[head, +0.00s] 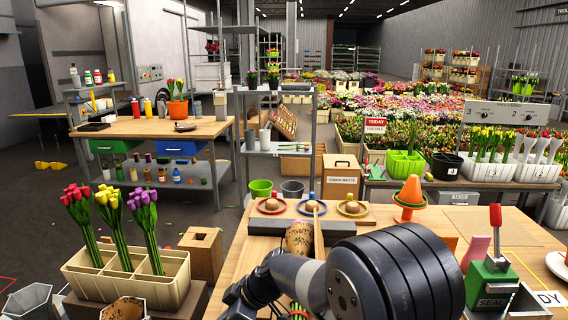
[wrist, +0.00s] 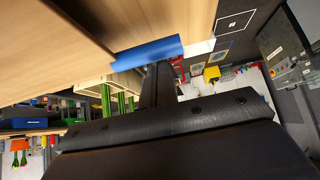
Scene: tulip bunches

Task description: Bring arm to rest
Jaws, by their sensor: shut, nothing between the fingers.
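My arm, with its dark ribbed joint, fills the lower middle of the head view and hides my gripper there. In the wrist view my gripper (wrist: 158,72) shows as dark fingers closed together, with nothing between them. A brown printed wrapped roll (head: 299,238) lies on the wooden table beyond my arm, partly hidden by it. Red tulips (head: 77,196), yellow tulips (head: 109,201) and purple tulips (head: 142,202) stand upright in a cream divided bin (head: 125,287) at the left.
A board with red, blue and yellow rings (head: 352,209) lies behind the roll. An orange cone (head: 409,194) and a green device with a red handle (head: 492,279) stand at right. The wrist view shows a blue strip (wrist: 147,54) close beside my fingers.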

